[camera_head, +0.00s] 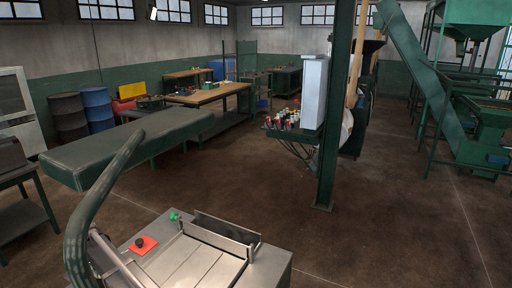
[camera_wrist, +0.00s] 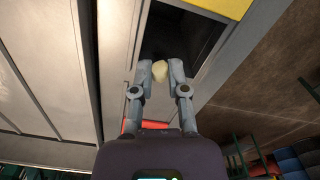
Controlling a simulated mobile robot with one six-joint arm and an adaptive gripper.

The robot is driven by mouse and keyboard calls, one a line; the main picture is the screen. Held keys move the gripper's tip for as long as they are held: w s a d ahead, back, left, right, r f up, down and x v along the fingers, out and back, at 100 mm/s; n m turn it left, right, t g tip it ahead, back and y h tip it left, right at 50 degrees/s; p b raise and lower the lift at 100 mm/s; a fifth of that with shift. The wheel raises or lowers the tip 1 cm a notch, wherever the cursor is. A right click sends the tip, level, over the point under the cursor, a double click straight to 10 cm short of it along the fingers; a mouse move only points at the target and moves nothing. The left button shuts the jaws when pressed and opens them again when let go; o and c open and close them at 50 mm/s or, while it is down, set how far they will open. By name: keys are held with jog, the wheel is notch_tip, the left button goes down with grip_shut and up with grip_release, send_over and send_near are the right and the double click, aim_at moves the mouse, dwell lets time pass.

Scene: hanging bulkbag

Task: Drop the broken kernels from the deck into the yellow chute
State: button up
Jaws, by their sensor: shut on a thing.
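My gripper (camera_wrist: 160,72) is shut on a small pale-yellow kernel (camera_wrist: 159,71), pinched between the two fingertips in the wrist view. The fingertips and kernel show in front of a dark rectangular opening (camera_wrist: 182,38) with a grey metal rim. A yellow part (camera_wrist: 222,6), seemingly of the chute, lies along the top edge of this opening. The pale panelled deck (camera_wrist: 48,60) fills the left of the wrist view. No loose kernels can be made out on it. The deck's machine (camera_head: 190,262) stands at the bottom of the head view, where my gripper does not show.
A red block with a black knob (camera_head: 140,244) and a green knob (camera_head: 174,216) sit on the machine. A raised metal guard (camera_head: 226,233) edges its far side. A curved green tube (camera_head: 95,200) rises at left.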

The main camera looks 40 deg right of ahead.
jog(key=shift+f, duration=0.2)
jog(key=o, duration=0.7)
jog(key=shift+w, duration=0.1)
dwell(0.5)
jog(key=s+d+n, duration=0.1)
jog(key=s+d, duration=0.2)
jog(key=s+d+n, duration=0.1)
jog(key=s+d, duration=0.2)
jog(key=s, duration=0.1)
jog(key=s+d+n, duration=0.2)
jog(key=s+d, duration=0.1)
jog(key=s, duration=0.1)
jog(key=shift+s+r, duration=0.2)
jog(key=shift+r, duration=0.1)
jog(key=s+d+n, duration=0.2)
jog(key=s, duration=0.2)
jog(key=s+d+n, duration=0.1)
jog(key=s+d, duration=0.1)
jog(key=s, duration=0.2)
jog(key=s+d+n, duration=0.2)
jog(key=s, duration=0.3)
jog(key=shift+d+f+n, duration=0.3)
